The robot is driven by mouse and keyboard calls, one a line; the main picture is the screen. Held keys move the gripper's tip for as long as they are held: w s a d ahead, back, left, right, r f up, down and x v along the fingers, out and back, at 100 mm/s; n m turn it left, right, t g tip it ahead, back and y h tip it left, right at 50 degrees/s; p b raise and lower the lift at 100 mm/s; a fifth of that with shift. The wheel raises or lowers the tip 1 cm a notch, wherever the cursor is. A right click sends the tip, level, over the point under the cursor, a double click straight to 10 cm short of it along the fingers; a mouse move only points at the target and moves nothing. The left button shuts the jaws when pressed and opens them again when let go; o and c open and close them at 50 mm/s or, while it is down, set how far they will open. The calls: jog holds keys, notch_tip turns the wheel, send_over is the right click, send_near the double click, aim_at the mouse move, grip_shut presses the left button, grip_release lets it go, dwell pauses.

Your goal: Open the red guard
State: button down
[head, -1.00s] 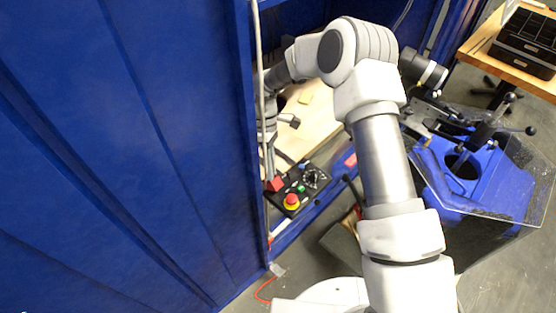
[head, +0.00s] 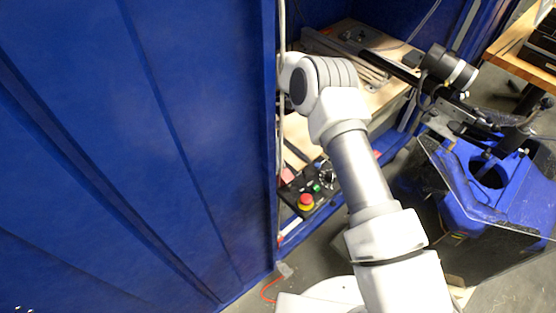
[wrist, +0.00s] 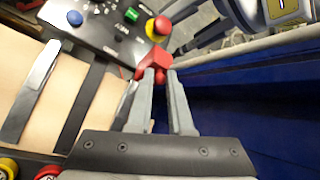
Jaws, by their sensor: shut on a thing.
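The red guard (wrist: 153,66) is a small red block at the edge of the black control panel (wrist: 105,25) in the wrist view. My gripper (wrist: 160,76) has its two grey fingertips at the guard, with red showing between them, and is shut on it. The guard's hinge and exact angle cannot be made out. In the head view the panel (head: 318,184) shows beside the blue wall's edge; my gripper is hidden there behind the wall and my arm.
A red emergency button on a yellow base (wrist: 158,28) and a green button (wrist: 131,15) are close to the guard. A tall blue wall (head: 140,150) fills the left of the head view. A blue machine with a round opening (head: 488,172) stands at right.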

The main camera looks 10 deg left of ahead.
dwell(0.3)
jog(key=c, duration=0.8)
grip_release()
jog(key=shift+c, duration=0.2)
jog(key=shift+r, duration=0.1)
jog(key=d+r, duration=1)
jog(key=d, duration=0.1)
jog(key=shift+s+d+r+p, duration=0.3)
jog(key=shift+d+r+p, duration=0.05)
jog(key=shift+r+p, duration=0.05)
jog(key=shift+c, duration=0.3)
